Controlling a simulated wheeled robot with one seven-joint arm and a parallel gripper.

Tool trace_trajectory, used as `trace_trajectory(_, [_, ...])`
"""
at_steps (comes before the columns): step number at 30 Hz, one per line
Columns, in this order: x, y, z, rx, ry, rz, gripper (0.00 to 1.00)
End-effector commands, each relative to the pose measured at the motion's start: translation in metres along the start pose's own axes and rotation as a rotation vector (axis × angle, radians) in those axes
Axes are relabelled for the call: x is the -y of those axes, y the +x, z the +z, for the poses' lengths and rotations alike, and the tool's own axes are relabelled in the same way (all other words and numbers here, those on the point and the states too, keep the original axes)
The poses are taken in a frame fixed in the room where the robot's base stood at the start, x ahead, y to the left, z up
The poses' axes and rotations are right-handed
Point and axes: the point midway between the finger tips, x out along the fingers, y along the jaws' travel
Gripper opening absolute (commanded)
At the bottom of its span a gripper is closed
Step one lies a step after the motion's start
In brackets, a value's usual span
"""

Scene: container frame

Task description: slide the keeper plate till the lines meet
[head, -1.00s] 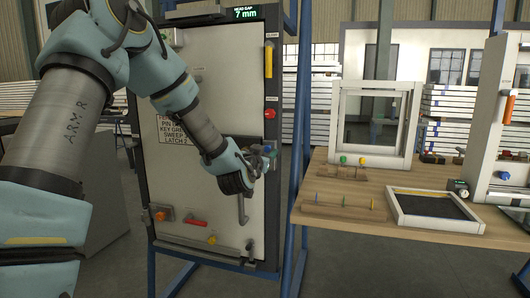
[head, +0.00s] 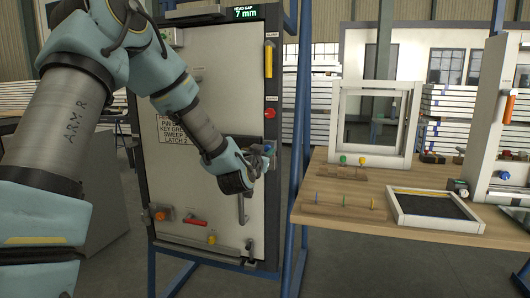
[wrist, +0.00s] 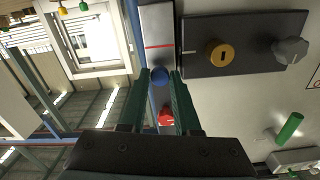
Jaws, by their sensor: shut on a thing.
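The keeper plate (wrist: 157,28), a pale grey strip with a red line across it, shows at the top of the wrist view. A blue knob (wrist: 159,75) stands at its lower end, between my fingertips. My gripper (wrist: 161,78) is shut on this knob. Beside the strip is a dark lock plate (wrist: 250,20) with a brass keyhole disc (wrist: 220,53) and a grey knob (wrist: 290,50). A short pale mark on the dark plate's edge lies close to the red line, seemingly slightly lower in the picture. In the head view my gripper (head: 266,150) is at the door's right edge and hides the keeper plate.
The door (head: 215,90) stands in a blue frame, with a display (head: 244,13) reading 7 mm. A red knob (wrist: 165,117) and a green handle (wrist: 288,128) are nearby. A wooden bench (head: 350,218) with a window frame and a tray stands right.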

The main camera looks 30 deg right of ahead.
Motion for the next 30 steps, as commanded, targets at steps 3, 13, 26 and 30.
trace_trajectory(3, [0.000,0.000,0.000,0.000,0.000,0.000,0.00])
trace_trajectory(13, [0.000,0.000,0.000,0.000,0.000,0.000,0.00])
trace_trajectory(26, [0.002,0.000,-0.013,-0.003,0.000,-0.001,0.00])
trace_trajectory(30, [0.002,0.000,-0.013,-0.001,-0.001,0.000,0.00])
